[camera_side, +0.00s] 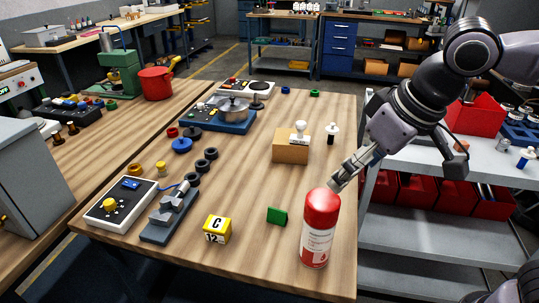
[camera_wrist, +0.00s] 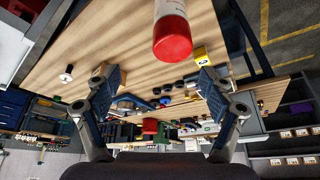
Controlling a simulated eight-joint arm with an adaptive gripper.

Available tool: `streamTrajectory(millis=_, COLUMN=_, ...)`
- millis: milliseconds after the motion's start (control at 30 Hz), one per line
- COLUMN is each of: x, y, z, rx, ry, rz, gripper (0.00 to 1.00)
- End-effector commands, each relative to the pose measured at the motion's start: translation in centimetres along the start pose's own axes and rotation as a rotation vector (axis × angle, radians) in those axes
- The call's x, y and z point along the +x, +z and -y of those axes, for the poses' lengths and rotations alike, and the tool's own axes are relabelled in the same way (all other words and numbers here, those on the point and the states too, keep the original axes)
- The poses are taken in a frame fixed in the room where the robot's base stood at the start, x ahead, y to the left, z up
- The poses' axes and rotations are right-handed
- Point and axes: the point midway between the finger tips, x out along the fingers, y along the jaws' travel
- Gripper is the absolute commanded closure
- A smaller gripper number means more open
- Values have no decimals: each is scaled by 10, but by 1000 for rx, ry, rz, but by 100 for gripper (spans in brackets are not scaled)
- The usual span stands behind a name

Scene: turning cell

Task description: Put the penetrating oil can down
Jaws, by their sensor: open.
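The penetrating oil can (camera_side: 318,240), white with a red cap, stands upright on the wooden table (camera_side: 255,190), near its front right corner. My gripper (camera_side: 350,168) is behind the can's top and to its right in the side view, and the cap partly overlaps it there. In the wrist view the can (camera_wrist: 171,25) shows at the top, red cap towards the camera. My gripper (camera_wrist: 160,80) has its two fingers spread wide there, with nothing held between them. The can is clear of both fingers.
A green block (camera_side: 277,215) and a yellow C-marked block (camera_side: 217,229) lie left of the can. A wooden block (camera_side: 291,147) with a white-topped stamp stands behind. A grey shelf cart (camera_side: 430,231) with red bins is at right. The tabletop between has free room.

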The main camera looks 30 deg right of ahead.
Motion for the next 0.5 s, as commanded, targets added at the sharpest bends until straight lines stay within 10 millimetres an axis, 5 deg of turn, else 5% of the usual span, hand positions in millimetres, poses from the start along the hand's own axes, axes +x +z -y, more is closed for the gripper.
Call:
streamTrajectory(millis=300, x=78, y=35, z=-102, rx=113, ry=46, rz=-127, gripper=18)
streamTrajectory(millis=500, x=104, y=60, z=-139, rx=147, ry=86, rz=-190, gripper=18)
